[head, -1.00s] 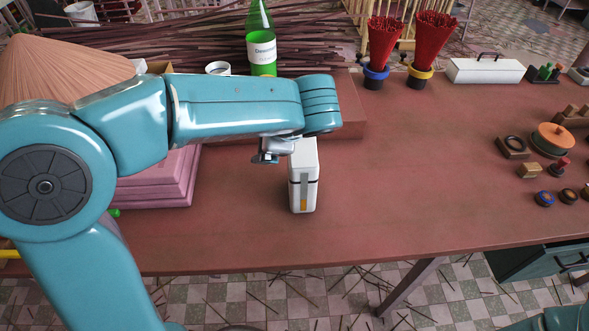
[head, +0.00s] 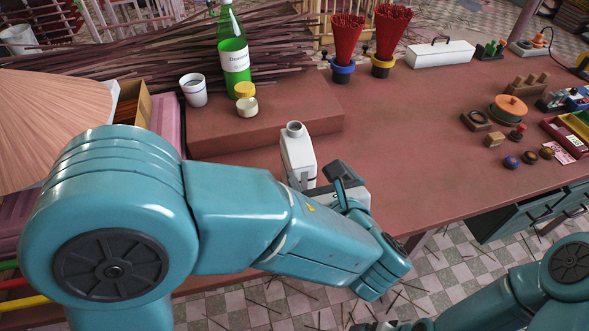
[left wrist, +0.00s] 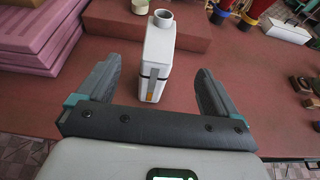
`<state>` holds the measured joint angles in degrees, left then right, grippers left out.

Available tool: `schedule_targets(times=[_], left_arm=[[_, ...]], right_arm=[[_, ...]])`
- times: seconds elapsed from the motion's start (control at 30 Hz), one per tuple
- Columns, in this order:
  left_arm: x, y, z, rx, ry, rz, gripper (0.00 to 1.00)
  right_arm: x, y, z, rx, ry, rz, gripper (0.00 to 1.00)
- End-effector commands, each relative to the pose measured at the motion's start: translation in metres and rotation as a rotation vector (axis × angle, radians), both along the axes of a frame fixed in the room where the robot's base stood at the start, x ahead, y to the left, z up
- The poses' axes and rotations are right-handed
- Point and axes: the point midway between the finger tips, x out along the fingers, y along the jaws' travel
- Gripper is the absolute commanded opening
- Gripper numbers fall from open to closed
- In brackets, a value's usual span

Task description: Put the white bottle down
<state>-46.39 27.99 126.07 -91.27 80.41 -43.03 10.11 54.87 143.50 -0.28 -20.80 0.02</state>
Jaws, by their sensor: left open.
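The white bottle (head: 297,155) stands upright on the reddish-brown table (head: 425,155), its round neck uncapped. In the head view its lower part is hidden behind my left gripper and arm. My left gripper (head: 322,178) is open on the near side of the bottle. In the left wrist view the bottle (left wrist: 156,60) shows between the spread fingers of my left gripper (left wrist: 158,72), apart from both, with its base on the table. It has a dark band and an orange patch low on its front. My right arm shows at the lower right of the head view; its fingers are out of sight.
Behind the bottle is a raised block (head: 215,140) with a cup (head: 194,90), a green bottle (head: 233,55) and a small yellow-lidded jar (head: 245,98). Pink slabs (left wrist: 35,30) stand at left. Red incense bundles (head: 347,40) stand at the back. The table is clear right of the bottle.

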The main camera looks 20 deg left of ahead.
Motion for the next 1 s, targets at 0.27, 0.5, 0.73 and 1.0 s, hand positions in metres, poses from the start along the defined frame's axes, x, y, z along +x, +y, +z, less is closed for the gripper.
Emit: schedule_targets(times=[0.27,0.5,0.73,1.0], left_arm=[[0.045,0.030,-0.019,0.000,0.003,0.005,0.94],[0.079,0.052,-0.034,-0.002,0.002,0.001,0.94],[0.094,0.065,-0.039,-0.002,0.002,0.002,0.94],[0.122,0.085,-0.052,-0.003,0.001,0.001,0.94]], right_arm=[[0.000,0.000,0.010,0.000,0.000,0.001,0.99],[0.000,0.000,0.016,0.000,0.000,0.001,0.99],[0.000,0.000,0.025,0.000,0.000,0.000,0.99],[0.000,0.000,0.038,0.000,0.000,0.001,0.99]])
